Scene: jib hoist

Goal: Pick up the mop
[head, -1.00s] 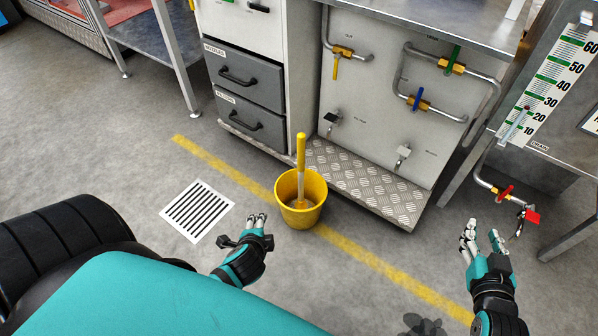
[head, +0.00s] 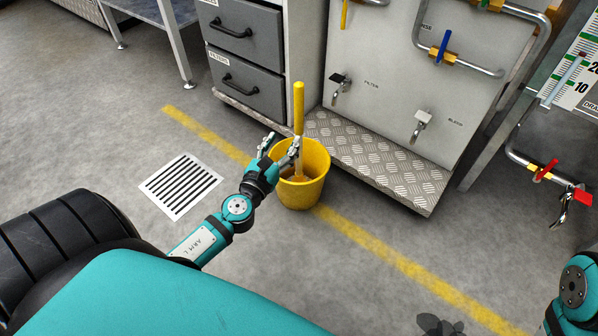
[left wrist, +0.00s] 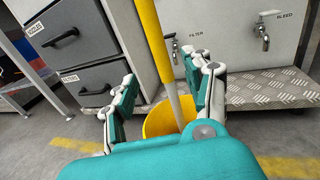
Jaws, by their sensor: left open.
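The mop stands upright in a yellow bucket (head: 302,190) on the floor. Its handle (head: 298,108) is yellow at the top and pale grey lower down; its head is hidden inside the bucket. My left gripper (head: 280,145) is open at the bucket's left rim, close to the handle. In the left wrist view the handle (left wrist: 152,42) rises between the two spread fingers, nearer the right one, and the bucket (left wrist: 162,120) shows behind them. I cannot tell whether a finger touches the handle. My right gripper is outside the head view; only part of my right arm shows at the right edge.
A tread-plate step (head: 385,165) and a panel with taps and pipes stand behind the bucket. Grey drawers (head: 245,85) are at the back left. A floor drain grate (head: 180,185) lies left of the bucket. A yellow line crosses the open floor.

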